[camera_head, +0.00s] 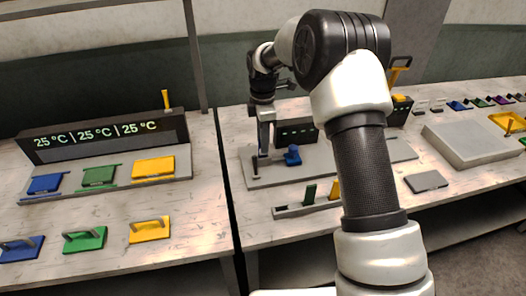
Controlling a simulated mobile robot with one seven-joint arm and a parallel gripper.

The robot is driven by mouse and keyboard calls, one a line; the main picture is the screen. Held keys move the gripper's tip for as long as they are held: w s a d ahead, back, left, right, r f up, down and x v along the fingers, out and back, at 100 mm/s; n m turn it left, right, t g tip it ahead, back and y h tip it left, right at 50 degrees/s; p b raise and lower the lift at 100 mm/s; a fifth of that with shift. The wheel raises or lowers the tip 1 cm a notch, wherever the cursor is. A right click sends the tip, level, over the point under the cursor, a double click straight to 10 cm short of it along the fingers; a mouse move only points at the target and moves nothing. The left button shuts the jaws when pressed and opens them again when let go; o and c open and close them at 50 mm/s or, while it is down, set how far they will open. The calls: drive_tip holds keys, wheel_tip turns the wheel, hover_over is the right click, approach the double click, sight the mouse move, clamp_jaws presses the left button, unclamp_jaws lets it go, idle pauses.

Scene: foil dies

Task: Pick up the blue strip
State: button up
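My gripper (264,147) points down over a grey base plate (262,180) on the right-hand table, near its left end. The fingers are small and dark here, so I cannot tell whether they are open or hold something. A small blue piece (293,156) stands on the plate just right of my gripper, apart from it. I cannot tell whether it is the blue strip. A low grey rack (288,211) in front of the plate holds an upright green strip (309,193) and a yellow strip (335,189), partly hidden by my arm. No blue strip shows in the rack's visible part.
My arm hides the middle of the right table. A grey block (470,143), a flat grey plate (426,181) and several small coloured pieces (480,103) lie right. The left table holds a temperature display (100,136) with blue, green and yellow plates. A gap separates the tables.

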drive_tip(key=shift+f, duration=0.15)
drive_tip(key=shift+c, duration=0.3)
clamp_jaws()
